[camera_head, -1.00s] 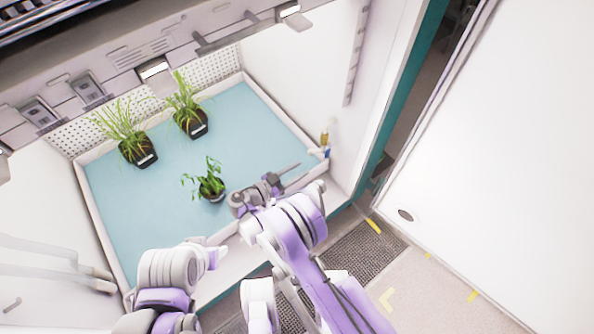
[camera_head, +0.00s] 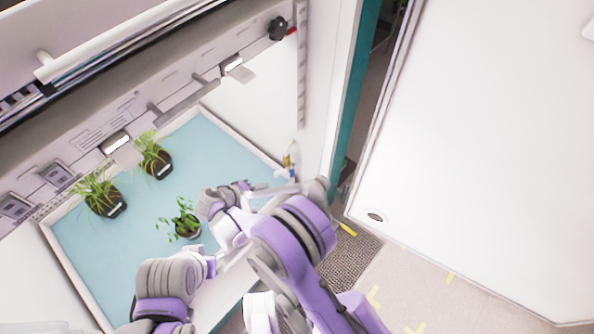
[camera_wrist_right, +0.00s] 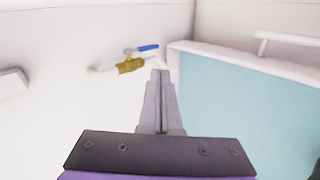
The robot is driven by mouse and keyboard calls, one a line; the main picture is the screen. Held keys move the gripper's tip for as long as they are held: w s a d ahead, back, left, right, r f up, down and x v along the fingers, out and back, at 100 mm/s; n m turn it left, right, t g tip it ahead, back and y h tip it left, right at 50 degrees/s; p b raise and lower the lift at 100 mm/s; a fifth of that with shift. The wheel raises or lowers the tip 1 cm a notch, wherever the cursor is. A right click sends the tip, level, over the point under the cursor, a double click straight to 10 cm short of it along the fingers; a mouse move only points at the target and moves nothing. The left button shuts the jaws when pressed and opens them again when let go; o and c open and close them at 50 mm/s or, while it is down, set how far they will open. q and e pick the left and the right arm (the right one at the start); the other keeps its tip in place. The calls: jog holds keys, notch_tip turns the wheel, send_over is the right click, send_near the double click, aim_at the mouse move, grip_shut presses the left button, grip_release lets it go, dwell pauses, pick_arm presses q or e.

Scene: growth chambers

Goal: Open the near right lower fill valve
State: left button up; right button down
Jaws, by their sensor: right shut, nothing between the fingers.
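The fill valve is a brass body (camera_wrist_right: 130,66) with a blue lever (camera_wrist_right: 148,47) on top, on a pale pipe from the white wall. In the wrist view the lever points right, roughly along the pipe. In the head view the valve (camera_head: 288,160) is small, low on the chamber's right wall, partly behind my arm. My right gripper (camera_wrist_right: 161,74) is shut and empty, its fingertips just right of and below the brass body in the picture. I cannot tell whether they touch. In the head view the right gripper (camera_head: 290,186) reaches toward the valve.
A blue-floored tray with a white rim (camera_wrist_right: 240,62) lies beside the valve. Potted plants (camera_head: 186,222) stand on it, two farther back. A large white panel (camera_head: 480,150) stands at the right. Patterned mat (camera_head: 350,260) and open floor lie at the lower right.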

jog(key=n, duration=0.1)
jog(key=b, duration=0.3)
send_near(291, 174)
jog(key=shift+x, duration=3.15)
jog(key=shift+a+f, duration=0.15)
jog(key=shift+w+d+f, duration=0.3)
jog(key=shift+d, duration=0.05)
jog(key=shift+b, duration=0.4)
jog(key=shift+d, duration=0.1)
